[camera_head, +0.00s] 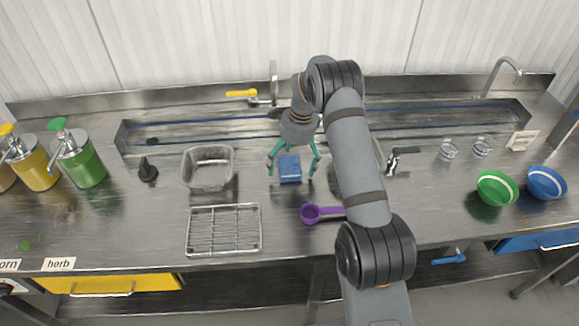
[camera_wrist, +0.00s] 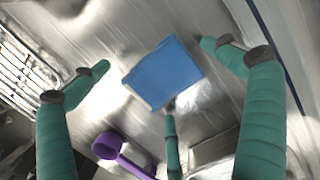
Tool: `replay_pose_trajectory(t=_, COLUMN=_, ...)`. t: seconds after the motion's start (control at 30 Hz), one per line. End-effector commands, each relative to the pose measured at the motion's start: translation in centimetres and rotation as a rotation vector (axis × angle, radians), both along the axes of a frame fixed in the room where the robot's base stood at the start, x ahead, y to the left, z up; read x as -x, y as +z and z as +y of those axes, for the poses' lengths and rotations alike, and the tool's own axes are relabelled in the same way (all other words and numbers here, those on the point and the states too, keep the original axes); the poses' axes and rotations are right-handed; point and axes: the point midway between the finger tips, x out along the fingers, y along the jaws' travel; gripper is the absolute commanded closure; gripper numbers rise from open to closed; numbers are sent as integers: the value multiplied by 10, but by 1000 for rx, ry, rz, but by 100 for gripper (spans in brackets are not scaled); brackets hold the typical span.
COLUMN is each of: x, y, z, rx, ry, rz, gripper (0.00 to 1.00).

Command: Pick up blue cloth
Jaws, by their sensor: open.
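The blue cloth (camera_head: 290,169) is a small folded block lying on the steel counter, near the middle of the head view. In the wrist view the cloth (camera_wrist: 166,74) lies on bare metal between my spread fingers. My gripper (camera_head: 293,172) points down over the cloth with its teal fingers apart, one on each side of it. In the wrist view my gripper (camera_wrist: 152,65) shows two large fingers left and right and a third fingertip below the cloth. The fingers look apart from the cloth, and nothing is held.
A purple scoop (camera_head: 311,213) lies just in front of the cloth. A wire rack (camera_head: 223,230) and a clear container (camera_head: 207,168) stand to the left. Green (camera_head: 497,188) and blue (camera_head: 546,183) bowls sit far right.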

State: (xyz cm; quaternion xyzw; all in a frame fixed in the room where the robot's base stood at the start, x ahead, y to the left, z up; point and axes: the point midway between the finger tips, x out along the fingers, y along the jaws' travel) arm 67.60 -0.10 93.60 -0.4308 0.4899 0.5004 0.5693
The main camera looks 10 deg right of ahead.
Motion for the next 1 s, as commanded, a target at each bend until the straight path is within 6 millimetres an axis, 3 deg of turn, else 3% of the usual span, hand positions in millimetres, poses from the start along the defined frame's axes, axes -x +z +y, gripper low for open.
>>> replay_pose_trajectory(t=0.17, x=0, y=0, z=0, rx=0, ry=-1, rz=0, gripper=4)
replay_pose_trajectory(t=1.0, x=0, y=0, z=0, rx=0, ry=-1, rz=1, gripper=53)
